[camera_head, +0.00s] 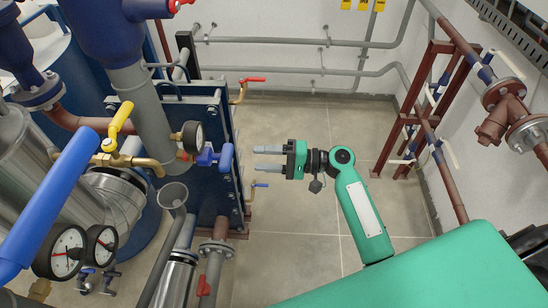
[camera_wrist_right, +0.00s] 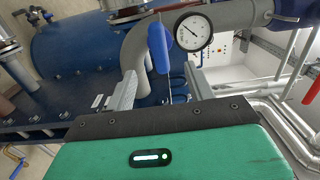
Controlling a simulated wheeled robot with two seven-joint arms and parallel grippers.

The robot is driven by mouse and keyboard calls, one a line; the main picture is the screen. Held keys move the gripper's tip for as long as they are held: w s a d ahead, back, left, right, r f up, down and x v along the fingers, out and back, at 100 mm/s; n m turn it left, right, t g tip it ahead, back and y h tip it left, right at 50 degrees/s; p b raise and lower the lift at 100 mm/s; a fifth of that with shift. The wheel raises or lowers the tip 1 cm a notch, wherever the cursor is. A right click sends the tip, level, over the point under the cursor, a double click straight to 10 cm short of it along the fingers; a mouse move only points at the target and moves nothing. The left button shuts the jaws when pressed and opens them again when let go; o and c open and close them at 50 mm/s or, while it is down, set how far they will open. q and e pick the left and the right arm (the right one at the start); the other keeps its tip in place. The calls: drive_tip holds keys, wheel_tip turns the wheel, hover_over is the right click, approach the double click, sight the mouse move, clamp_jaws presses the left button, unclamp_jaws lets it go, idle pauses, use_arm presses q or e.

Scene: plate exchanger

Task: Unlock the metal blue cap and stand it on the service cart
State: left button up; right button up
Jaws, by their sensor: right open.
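A blue T-shaped metal piece, which I take for the blue cap (camera_head: 225,157), sits on the side of the grey pipe just right of a pressure gauge. In the right wrist view the blue cap (camera_wrist_right: 160,46) stands between and beyond my fingertips. My right gripper (camera_head: 268,158) is open and empty, its two fingers pointing left at the cap with a gap between. It also shows in the right wrist view (camera_wrist_right: 160,85). My left gripper is not in view. I cannot make out a service cart.
The pressure gauge (camera_head: 192,137) is close beside the cap. A dark blue plate stack (camera_head: 205,105) stands behind it. A yellow-handled valve (camera_head: 121,118) and a large blue pipe (camera_head: 50,195) are at left. Open tiled floor (camera_head: 290,225) lies under my right arm; brown pipework (camera_head: 420,110) stands at right.

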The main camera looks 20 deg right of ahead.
sight(232, 158)
drive_tip(key=x, duration=0.8)
drive_tip(key=shift+a, duration=0.2)
clamp_jaws()
